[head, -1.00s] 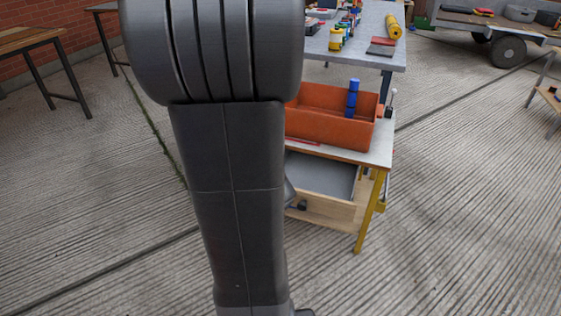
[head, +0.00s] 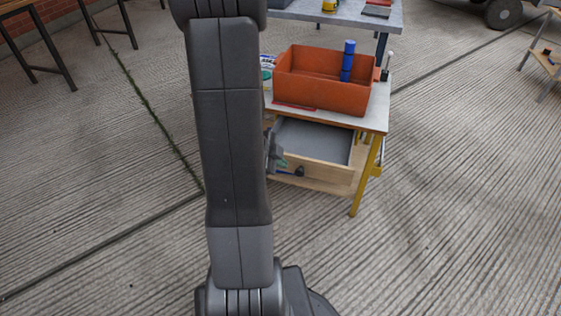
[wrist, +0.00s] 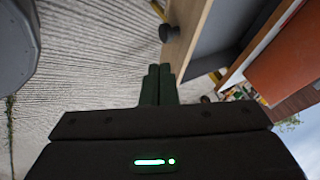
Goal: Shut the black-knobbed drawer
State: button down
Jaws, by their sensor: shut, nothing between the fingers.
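The black-knobbed drawer (head: 325,174) is pulled out of a small bench, with a pale wooden front and a grey inside. Its black knob (head: 299,171) is on the front, and it also shows in the wrist view (wrist: 169,32). My gripper (wrist: 159,68) is shut and empty, its fingertips pointing toward the drawer front, close to the knob. In the wrist view a gap shows between the fingertips and the knob. In the head view my arm hides the left part of the drawer and most of the gripper.
An orange bin (head: 325,88) with a blue cylinder (head: 348,62) stands on the bench top (head: 376,117) above the drawer. A yellow leg (head: 366,180) stands at the bench's right corner. The concrete floor (head: 450,220) is clear to the right.

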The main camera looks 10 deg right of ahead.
aim_at(303, 165)
jog(key=w+d+f+b, duration=0.1)
jog(key=f, duration=0.1)
jog(key=w+d+f+b, duration=0.1)
jog(key=d+f, duration=0.1)
jog(key=w+d+f+b, duration=0.1)
jog(key=d+f+b, duration=0.1)
jog(key=shift+w+d, duration=0.25)
jog(key=shift+w, duration=0.15)
jog(key=shift+w+d+r, duration=0.15)
jog(key=shift+w+d, duration=0.15)
jog(key=shift+w, duration=0.25)
